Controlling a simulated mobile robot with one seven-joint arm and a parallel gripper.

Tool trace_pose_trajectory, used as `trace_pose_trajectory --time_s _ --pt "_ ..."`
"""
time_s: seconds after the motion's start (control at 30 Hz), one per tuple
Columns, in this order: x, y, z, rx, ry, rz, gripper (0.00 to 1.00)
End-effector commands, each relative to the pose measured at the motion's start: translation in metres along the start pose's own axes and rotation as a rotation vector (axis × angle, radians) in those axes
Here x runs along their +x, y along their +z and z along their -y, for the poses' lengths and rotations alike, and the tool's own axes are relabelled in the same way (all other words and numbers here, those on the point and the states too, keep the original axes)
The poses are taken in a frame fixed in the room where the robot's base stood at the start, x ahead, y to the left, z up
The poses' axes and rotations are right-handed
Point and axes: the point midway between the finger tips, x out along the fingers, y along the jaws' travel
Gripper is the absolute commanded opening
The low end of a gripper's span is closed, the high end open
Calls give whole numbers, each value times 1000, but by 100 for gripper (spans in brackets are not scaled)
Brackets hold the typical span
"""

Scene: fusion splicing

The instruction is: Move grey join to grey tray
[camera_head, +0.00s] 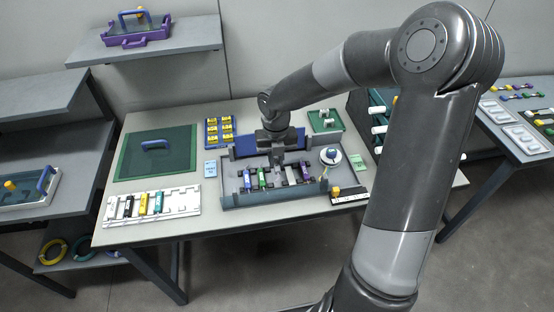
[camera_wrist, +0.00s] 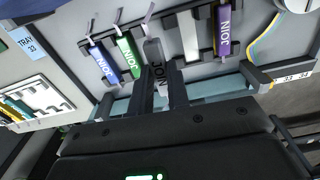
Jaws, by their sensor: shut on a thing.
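My gripper (camera_wrist: 160,85) is shut on the grey join (camera_wrist: 155,52), a slim grey block lettered JOIN, seen between the fingers in the wrist view. In the head view my gripper (camera_head: 276,156) is over the grey workstation (camera_head: 228,198), and the grey join is mostly hidden there. A blue join (camera_wrist: 104,64) and a green join (camera_wrist: 129,52) lie to its left, a purple join (camera_wrist: 229,30) to its right. A pale grey-white tray (camera_head: 180,211) with several coloured pieces lies left of the workstation. I cannot tell whether it is the grey tray.
A green mat or lid (camera_head: 130,172) with a blue handle lies at the table's left. A yellow-filled blue rack (camera_head: 207,133) and a green tray (camera_head: 342,121) stand behind. A white spool (camera_head: 330,157) sits at the workstation's right. Bare table (camera_head: 240,223) shows in front.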

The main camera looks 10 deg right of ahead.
Motion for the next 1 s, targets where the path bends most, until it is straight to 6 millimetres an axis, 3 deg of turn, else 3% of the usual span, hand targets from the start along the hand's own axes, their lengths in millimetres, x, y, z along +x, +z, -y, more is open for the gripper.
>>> trace_pose_trajectory --time_s 0.27,0.73,1.0 --pt "5 0 0 -37 0 1 3" --pt "40 0 0 -34 0 2 3" --pt "45 0 0 -34 0 2 3"
